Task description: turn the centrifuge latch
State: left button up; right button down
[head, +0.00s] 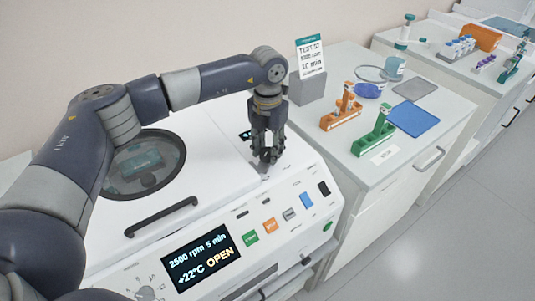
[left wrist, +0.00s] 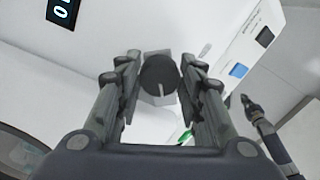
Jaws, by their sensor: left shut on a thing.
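The centrifuge (head: 215,145) is a white machine with a round window in its lid and a dark bar handle (head: 160,215). Its display (head: 201,255) reads 2500 rpm, 5 min, +22°C and OPEN. The latch (left wrist: 158,76) is a dark round knob with a pale line on a grey base, seen in the left wrist view. My left gripper (head: 266,158) points down at the right part of the centrifuge top, its fingers shut on the latch from both sides. In the head view the fingers hide most of the latch.
Coloured buttons (head: 270,225) line the centrifuge front. To the right, a bench holds a sign (head: 311,57), an orange rack (head: 341,117), a green rack (head: 373,137) and a blue mat (head: 413,119). Another bench with racks stands farther back. The floor at right is clear.

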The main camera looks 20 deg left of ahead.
pick_arm(q)
jog(key=m+b, duration=0.2)
jog(key=m, duration=0.1)
jog(key=shift+f+m, duration=0.1)
jog(key=shift+m, duration=0.2)
jog(key=shift+d+m+b, duration=0.1)
jog(key=shift+m+b, duration=0.85)
jog(key=shift+m, duration=0.85)
jog(key=o, duration=1.1)
jog(key=shift+c, duration=0.2)
